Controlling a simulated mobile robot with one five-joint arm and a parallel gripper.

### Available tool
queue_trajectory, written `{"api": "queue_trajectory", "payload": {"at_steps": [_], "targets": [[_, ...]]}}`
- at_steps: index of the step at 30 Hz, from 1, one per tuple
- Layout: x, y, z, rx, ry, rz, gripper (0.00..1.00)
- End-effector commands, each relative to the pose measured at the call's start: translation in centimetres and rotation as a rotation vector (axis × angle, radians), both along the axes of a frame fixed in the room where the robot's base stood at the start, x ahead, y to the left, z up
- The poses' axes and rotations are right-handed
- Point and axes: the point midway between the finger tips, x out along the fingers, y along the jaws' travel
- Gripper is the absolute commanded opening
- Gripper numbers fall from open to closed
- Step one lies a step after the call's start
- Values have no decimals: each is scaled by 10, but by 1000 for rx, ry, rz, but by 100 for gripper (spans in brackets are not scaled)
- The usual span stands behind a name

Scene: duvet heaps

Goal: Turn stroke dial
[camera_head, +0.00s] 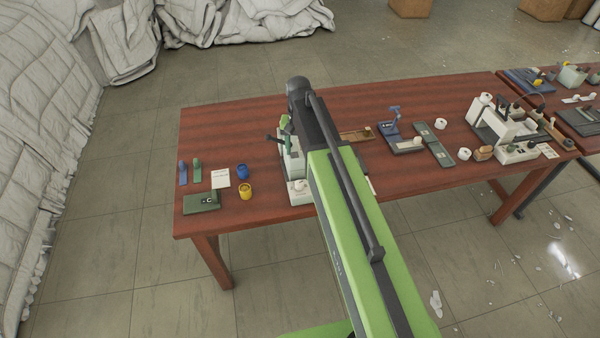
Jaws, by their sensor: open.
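A pale green and white device (292,166) stands on the red-brown table, left of my arm and partly hidden by it. A dark lever-like piece and a small green piece show at its top; I cannot tell whether these belong to it. A whitish round knob (300,185) shows at its near end. I cannot make out which part is the stroke dial. My green and dark arm reaches over the table, its dark end beyond the device. My gripper's fingers are not visible, hidden behind the arm.
On the table (225,130), left, are blue and yellow cups (245,190), a white card (220,177) and a dark green box (202,200). Right are a blue-grey stand (403,143), grey-green plates (434,145) and a white machine (500,122). The table's far left is clear.

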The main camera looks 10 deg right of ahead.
Motion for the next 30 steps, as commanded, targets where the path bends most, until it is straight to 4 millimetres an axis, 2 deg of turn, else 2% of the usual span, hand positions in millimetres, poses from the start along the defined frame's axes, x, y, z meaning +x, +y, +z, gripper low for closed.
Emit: {"api": "queue_trajectory", "payload": {"at_steps": [8, 30], "targets": [[-1, -1, -22, 0, 0, 0, 52], [-1, -2, -167, 0, 0, -1, 52]]}}
